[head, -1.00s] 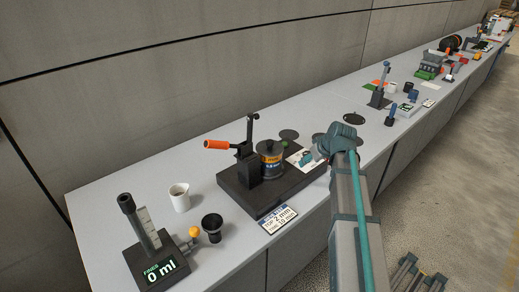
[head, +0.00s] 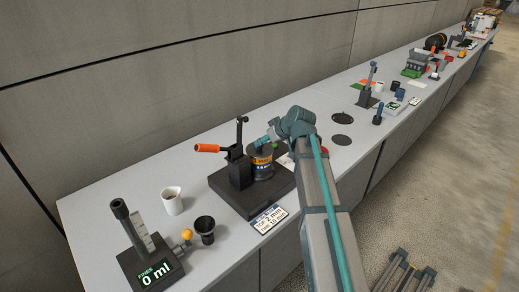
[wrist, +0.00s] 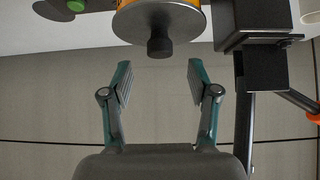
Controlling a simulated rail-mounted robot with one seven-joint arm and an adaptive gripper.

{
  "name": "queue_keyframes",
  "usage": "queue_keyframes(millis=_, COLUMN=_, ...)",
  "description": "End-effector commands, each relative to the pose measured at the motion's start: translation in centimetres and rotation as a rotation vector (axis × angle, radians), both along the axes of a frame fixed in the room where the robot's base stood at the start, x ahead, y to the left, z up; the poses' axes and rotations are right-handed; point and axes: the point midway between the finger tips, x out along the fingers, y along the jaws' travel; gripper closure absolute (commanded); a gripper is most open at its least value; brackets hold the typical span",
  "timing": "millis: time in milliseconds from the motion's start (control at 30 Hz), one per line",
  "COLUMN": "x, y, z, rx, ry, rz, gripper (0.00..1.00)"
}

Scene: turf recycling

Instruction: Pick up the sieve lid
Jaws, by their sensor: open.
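The sieve lid (wrist: 140,24) is a grey metal disc with a black knob (wrist: 159,43), on top of the sieve stack in the wrist view. In the head view the stack (head: 263,170) is dark with an orange and blue label, standing on a black base. My gripper hides most of the lid there. My gripper (wrist: 159,68) is open and empty, with one finger to each side of the knob's line. The knob shows just beyond the fingertips, not between them. In the head view my gripper (head: 264,141) is close above the stack.
A black clamp post (head: 240,160) with an orange handle (head: 207,148) stands close left of the stack. A white cup (head: 172,202), a black cup (head: 205,228) and a fines meter (head: 150,255) are further left. A green button (wrist: 76,5) shows in the wrist view.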

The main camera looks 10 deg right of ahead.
Motion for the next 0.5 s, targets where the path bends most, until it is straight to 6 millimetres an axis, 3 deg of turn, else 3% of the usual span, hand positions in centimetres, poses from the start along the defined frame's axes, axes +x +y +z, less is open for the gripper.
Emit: queue_keyframes(millis=500, x=2.7, y=1.6, z=-3.6, rx=-0.001, ry=0.001, rz=0.000, gripper=0.40)
